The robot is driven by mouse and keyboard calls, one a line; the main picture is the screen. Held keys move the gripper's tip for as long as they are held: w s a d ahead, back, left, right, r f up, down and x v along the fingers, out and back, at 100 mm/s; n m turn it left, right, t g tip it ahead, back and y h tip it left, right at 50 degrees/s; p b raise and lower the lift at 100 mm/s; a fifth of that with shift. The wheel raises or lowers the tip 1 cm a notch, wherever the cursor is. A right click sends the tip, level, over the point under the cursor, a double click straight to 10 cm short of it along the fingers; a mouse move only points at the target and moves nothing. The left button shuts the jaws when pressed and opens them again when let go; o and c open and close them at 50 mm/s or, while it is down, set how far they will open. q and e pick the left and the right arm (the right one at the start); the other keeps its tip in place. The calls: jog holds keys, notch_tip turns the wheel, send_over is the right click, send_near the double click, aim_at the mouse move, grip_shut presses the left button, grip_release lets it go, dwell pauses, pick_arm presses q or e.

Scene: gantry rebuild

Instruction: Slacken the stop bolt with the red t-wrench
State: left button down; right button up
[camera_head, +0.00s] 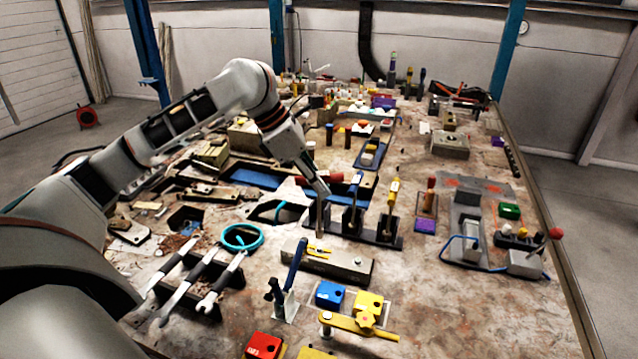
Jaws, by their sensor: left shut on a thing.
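My left gripper (321,190) reaches down from the upper left to the left end of a black tool rack (384,238). The stop bolt cannot be singled out for sure; a grey block (350,268) in front of the rack has a small round fitting on top. My right gripper is not in view.
A yellow-handled tool (393,190) stands in the rack. In front are a blue-handled tool (297,255) upright in a stand, a blue box (330,293), and a yellow lever (358,327). Wrenches (215,287) lie on a rack at left, by a teal ring (242,237). Bare tabletop shows right of centre.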

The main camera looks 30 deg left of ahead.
pick_arm(q)
jog(key=m, duration=0.1)
jog(key=m+g+h, duration=0.1)
jog(key=m, duration=0.1)
jog(key=shift+d+m+g, duration=0.15)
jog(key=shift+m+g, duration=0.9)
jog(key=shift+m, duration=0.7)
jog(key=shift+m+g, duration=0.75)
jog(key=shift+m, duration=0.7)
jog(key=shift+n, duration=0.3)
jog(key=shift+r, duration=0.1)
